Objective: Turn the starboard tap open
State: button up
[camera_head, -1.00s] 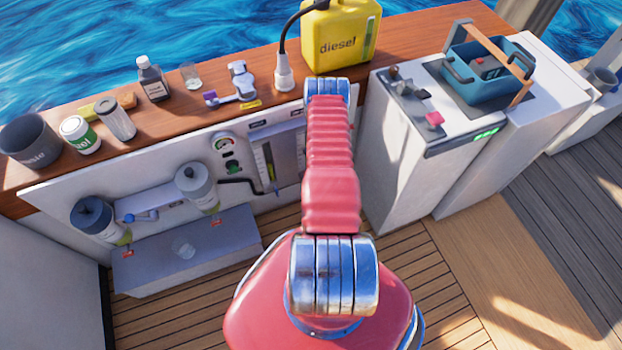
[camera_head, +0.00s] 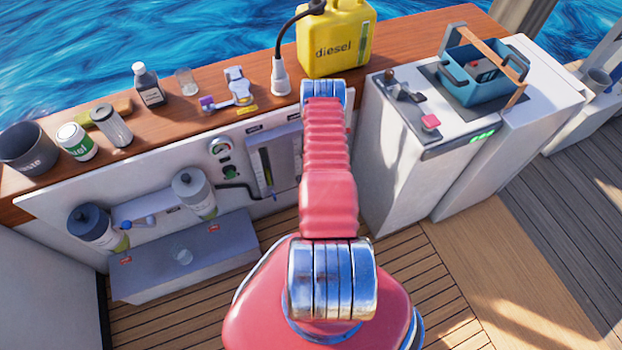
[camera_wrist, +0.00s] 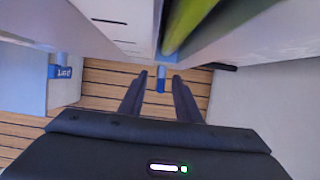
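In the wrist view, a small blue-ended piece (camera_wrist: 161,86) hangs from a grey stem between my fingertips and looks like a tap handle. I cannot read which tap it is. My gripper (camera_wrist: 160,76) is open, with one dark finger on each side of this piece. I cannot tell whether either finger touches it. In the head view, my red arm hides my gripper and this piece. A blue-knobbed lever (camera_head: 137,222) sits between the two filter bowls on the white panel.
A green-yellow strip (camera_wrist: 188,24) is close above the fingers. The yellow diesel can (camera_head: 335,45) stands on the wooden ledge. A white cabinet (camera_head: 405,165) stands to the right.

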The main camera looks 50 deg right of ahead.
jog(key=v, duration=1.3)
jog(key=shift+w+d, duration=0.15)
jog(key=shift+w, duration=0.05)
dwell(0.4)
